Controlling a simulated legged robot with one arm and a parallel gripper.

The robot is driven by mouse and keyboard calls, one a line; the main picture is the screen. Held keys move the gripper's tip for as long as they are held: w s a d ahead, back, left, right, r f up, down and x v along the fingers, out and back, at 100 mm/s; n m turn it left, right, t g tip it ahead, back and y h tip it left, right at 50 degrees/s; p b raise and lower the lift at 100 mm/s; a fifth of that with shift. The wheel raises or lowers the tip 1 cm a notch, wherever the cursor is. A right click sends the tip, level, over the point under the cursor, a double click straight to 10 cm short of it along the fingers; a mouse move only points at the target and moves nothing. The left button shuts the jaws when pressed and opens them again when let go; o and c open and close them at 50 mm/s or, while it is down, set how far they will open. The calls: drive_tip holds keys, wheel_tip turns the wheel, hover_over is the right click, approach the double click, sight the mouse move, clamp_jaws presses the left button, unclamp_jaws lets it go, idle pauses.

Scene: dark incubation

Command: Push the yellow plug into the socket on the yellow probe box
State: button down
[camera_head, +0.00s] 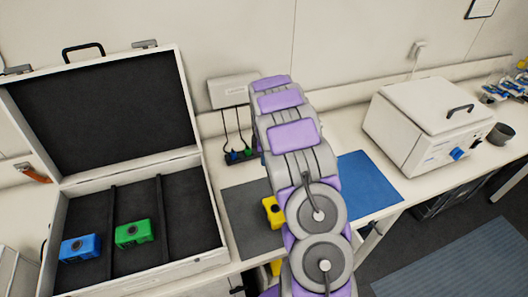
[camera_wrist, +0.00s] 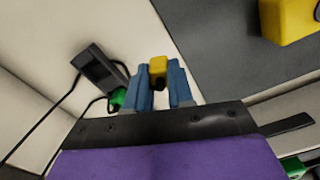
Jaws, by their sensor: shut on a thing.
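The yellow probe box (camera_head: 272,211) sits on the grey mat, partly hidden behind my arm in the head view. My gripper (camera_wrist: 160,85) is shut on the yellow plug (camera_wrist: 158,68), which sits between the blue fingertips, apart from the box. In the head view my arm hides the gripper and the plug.
An open case (camera_head: 205,259) at left holds a blue box (camera_head: 80,248) and a green box (camera_head: 134,233). A blue mat (camera_head: 368,182) and a white incubator (camera_head: 425,122) are at right.

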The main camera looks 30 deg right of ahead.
drive_tip(key=shift+s+a+r, duration=0.1)
drive_tip(key=shift+s+a, duration=0.3)
drive_tip(key=shift+s, duration=0.25)
drive_tip(key=shift+s+a+r, duration=0.1)
drive_tip(key=shift+s+a, duration=0.25)
drive_tip(key=shift+s, duration=0.35)
drive_tip(key=shift+s+a, duration=0.4)
drive_tip(key=shift+s, duration=0.25)
drive_tip(key=shift+s, duration=0.1)
